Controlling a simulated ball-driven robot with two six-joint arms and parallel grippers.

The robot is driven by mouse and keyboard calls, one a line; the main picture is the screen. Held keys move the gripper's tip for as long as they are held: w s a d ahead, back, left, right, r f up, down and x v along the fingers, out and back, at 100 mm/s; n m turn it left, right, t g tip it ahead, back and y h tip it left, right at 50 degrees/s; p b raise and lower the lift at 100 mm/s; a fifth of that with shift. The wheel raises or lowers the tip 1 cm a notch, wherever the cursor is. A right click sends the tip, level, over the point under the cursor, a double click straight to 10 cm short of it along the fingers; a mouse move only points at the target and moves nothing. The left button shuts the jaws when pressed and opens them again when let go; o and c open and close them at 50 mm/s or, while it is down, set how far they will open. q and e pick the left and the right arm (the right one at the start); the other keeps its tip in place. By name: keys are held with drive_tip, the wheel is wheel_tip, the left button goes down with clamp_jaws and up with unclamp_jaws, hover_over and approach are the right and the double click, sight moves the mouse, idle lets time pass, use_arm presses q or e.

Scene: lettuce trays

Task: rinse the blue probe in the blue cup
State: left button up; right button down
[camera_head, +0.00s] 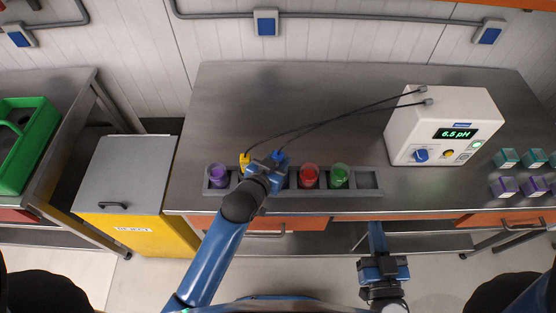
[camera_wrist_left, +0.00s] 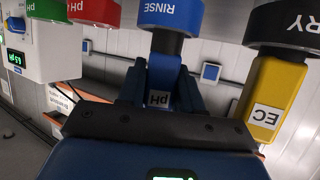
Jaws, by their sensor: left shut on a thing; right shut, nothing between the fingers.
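The blue probe (camera_wrist_left: 160,85), labelled pH, is between the fingers of my left gripper (camera_wrist_left: 158,98), which is shut on it. In the head view the blue probe's top (camera_head: 279,156) shows just beyond my left gripper (camera_head: 264,172). The blue cup (camera_wrist_left: 170,12), labelled RINSE, is upside down in the wrist view. The probe's dark collar is at the cup's mouth; its tip is hidden. The cup is mostly hidden by my arm in the head view. My right gripper (camera_head: 381,262) is shut and empty in front of the bench's front edge.
The grey rack (camera_head: 361,188) holds purple (camera_head: 217,176), red (camera_head: 309,177) and green (camera_head: 340,176) cups. A yellow EC probe (camera_wrist_left: 265,95) is close beside the blue probe, at a black DRY cup (camera_wrist_left: 285,20). Black cables run to the white meter (camera_head: 444,126), reading 6.5 pH.

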use_arm(q)
wheel_tip(320, 180, up, 8)
drive_tip(key=p, duration=0.7)
